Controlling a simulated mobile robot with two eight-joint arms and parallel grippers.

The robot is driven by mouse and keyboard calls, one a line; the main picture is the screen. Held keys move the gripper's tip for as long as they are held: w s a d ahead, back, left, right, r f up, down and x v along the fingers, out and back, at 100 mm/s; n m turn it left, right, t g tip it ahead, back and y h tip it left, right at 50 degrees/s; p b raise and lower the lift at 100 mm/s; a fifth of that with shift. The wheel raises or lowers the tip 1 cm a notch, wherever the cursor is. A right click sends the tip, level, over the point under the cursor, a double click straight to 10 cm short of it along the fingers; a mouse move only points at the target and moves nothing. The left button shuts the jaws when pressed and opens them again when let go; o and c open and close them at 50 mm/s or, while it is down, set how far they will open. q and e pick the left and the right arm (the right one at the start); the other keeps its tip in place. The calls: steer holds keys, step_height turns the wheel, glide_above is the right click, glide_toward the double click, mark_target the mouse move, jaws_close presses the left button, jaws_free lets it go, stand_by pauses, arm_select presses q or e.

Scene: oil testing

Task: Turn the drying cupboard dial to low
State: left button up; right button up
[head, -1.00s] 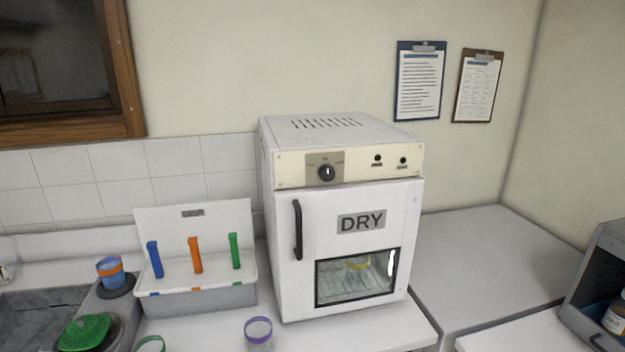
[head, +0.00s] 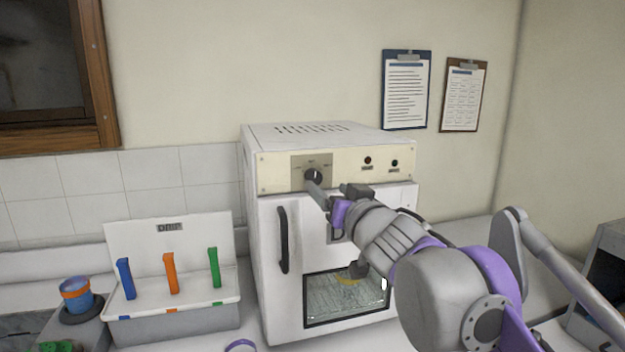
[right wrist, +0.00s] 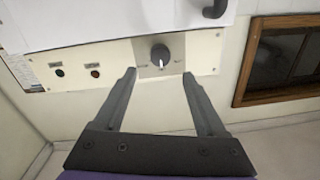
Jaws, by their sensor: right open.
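The drying cupboard (head: 262,230) stands on the bench with its door, marked DRY, shut. Its black dial (head: 313,176) sits on a grey plate on the cream panel, with its white mark pointing about straight up. The dial also shows in the right wrist view (right wrist: 160,54), which sees the cupboard upside down. My right gripper (head: 316,190) is in front of the panel at the dial. In the right wrist view its open fingers (right wrist: 159,76) point at the dial, one to each side. I cannot tell whether they touch it. My left gripper is not in view.
A white rack (head: 170,293) with blue, orange and green pieces stands left of the cupboard. A blue and orange cup (head: 77,294) is further left. A black door handle (head: 283,240) sticks out below the dial. Two clipboards hang on the wall.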

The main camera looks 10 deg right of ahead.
mark_target(316, 178)
steer(key=w, duration=0.6)
steer(key=shift+w+a+p, duration=0.3)
steer(key=shift+w+p, duration=0.1)
jaws_close()
